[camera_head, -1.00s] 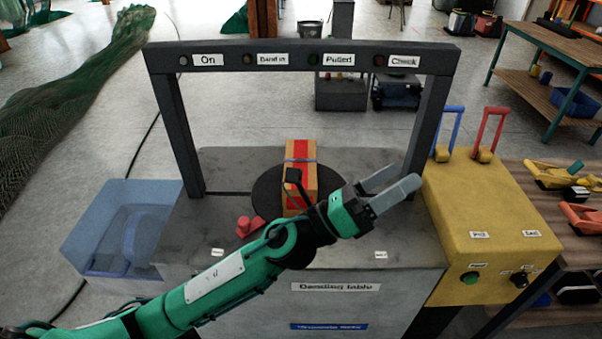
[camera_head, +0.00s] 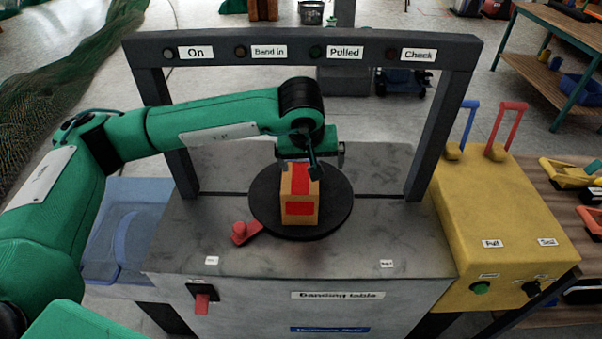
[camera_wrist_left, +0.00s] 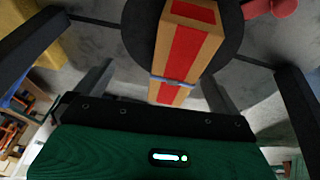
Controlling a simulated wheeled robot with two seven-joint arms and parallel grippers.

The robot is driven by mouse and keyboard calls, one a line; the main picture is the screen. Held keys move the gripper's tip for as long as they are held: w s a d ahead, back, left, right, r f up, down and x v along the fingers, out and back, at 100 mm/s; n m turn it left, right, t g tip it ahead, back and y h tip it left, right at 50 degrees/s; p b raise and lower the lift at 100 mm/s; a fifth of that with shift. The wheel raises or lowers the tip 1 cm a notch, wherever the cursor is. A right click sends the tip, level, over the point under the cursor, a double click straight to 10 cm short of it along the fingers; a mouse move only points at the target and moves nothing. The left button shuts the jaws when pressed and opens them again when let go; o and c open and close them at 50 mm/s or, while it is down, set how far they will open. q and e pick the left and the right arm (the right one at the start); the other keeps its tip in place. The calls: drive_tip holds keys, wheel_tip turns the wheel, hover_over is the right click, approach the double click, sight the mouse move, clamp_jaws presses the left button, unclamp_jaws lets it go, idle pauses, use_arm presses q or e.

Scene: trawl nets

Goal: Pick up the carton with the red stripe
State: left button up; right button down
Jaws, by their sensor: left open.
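My left gripper (camera_wrist_left: 158,90) is open and empty, with one finger on each side of the carton's near end in that view. I cannot tell whether the carton lies between the fingertips or beyond them. My right gripper is out of view.
A dark frame (camera_head: 300,47) with labels such as "On" and "Check" arches over the table. A yellow box (camera_head: 505,213) with blue and red handles stands right, a blue bin (camera_head: 125,231) left. The table's right side is clear.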

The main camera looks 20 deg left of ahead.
sight(301, 165)
use_arm(q)
drive_tip(key=a, duration=0.1)
drive_tip(key=w+a+y, duration=0.1)
drive_tip(key=a+r, duration=0.1)
drive_tip(key=shift+w+r+y, duration=0.1)
drive_tip(key=shift+w+y, duration=0.2)
drive_tip(key=p+x, duration=0.1)
drive_tip(key=x, duration=0.6)
drive_tip(key=shift+w+a, duration=0.1)
drive_tip(key=shift+w, duration=0.1)
drive_tip(key=shift+w+f, duration=0.15)
drive_tip(key=shift+f, duration=0.15)
drive_tip(key=shift+w+a+f+p, duration=0.1)
drive_tip(key=shift+w+f+p, duration=0.1)
drive_tip(key=shift+f+p, duration=0.25)
drive_tip(key=p+x, duration=0.1)
drive_tip(key=x, duration=0.2)
drive_tip(key=shift+w+f, duration=0.2)
drive_tip(key=shift+w, duration=0.1)
drive_tip(key=shift+w+a+f, duration=0.1)
drive_tip(key=shift+w+f, duration=0.1)
drive_tip(key=shift+f, duration=0.3)
drive_tip(key=c, duration=1)
drive_tip(key=shift+r, duration=0.1)
drive_tip(key=c, duration=0.4)
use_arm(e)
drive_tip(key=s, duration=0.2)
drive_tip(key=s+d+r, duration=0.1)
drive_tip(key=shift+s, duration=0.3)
